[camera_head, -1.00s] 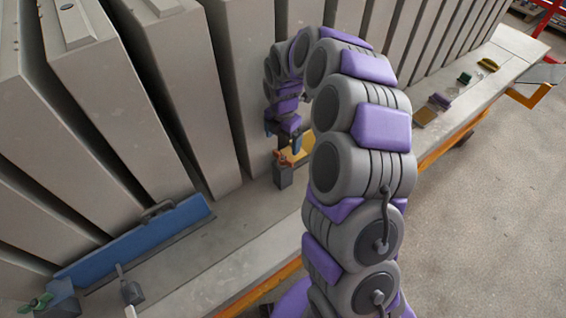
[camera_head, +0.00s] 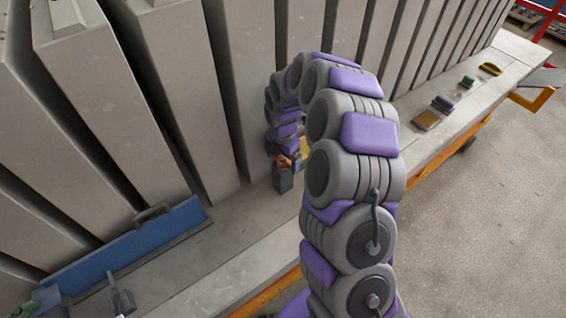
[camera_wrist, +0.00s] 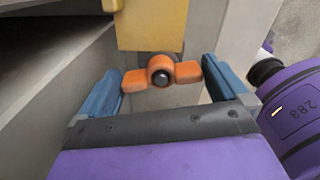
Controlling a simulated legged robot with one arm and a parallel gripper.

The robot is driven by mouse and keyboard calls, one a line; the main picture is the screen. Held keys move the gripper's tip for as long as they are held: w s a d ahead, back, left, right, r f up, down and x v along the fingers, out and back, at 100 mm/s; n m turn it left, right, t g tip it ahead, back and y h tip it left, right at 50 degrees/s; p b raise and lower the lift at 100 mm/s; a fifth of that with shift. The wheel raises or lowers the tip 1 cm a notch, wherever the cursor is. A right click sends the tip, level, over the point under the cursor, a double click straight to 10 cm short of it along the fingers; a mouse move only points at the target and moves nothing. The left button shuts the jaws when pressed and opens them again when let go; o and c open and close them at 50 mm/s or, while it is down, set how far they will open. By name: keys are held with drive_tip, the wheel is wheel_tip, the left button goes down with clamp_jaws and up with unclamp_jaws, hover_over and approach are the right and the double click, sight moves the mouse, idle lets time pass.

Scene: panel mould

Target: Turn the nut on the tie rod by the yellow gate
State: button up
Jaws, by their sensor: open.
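The orange wing nut (camera_wrist: 161,71) sits on the dark round end of the tie rod (camera_wrist: 160,77), in the wrist view's upper middle. The yellow gate (camera_wrist: 150,25) stands just behind and above it. My gripper (camera_wrist: 166,82) is open, with one blue finger on each side of the nut and small gaps to its wings. In the head view the nut (camera_head: 283,161) shows as a small orange spot above a grey block (camera_head: 283,180). My gripper (camera_head: 283,152) is right at it there, partly hidden by my arm, and the gate is mostly hidden.
A blue bar with a handle (camera_head: 130,245) lies at the left.

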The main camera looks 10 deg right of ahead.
drive_tip(key=c, duration=0.9)
drive_tip(key=shift+r+n+p, duration=0.15)
drive_tip(key=shift+n+p, duration=0.35)
drive_tip(key=shift+p, duration=0.2)
drive_tip(key=shift+n+p, duration=0.7)
drive_tip(key=shift+n, duration=0.5)
drive_tip(key=shift+n+p, duration=0.9)
drive_tip(key=shift+n, duration=0.8)
drive_tip(key=shift+p, duration=0.3)
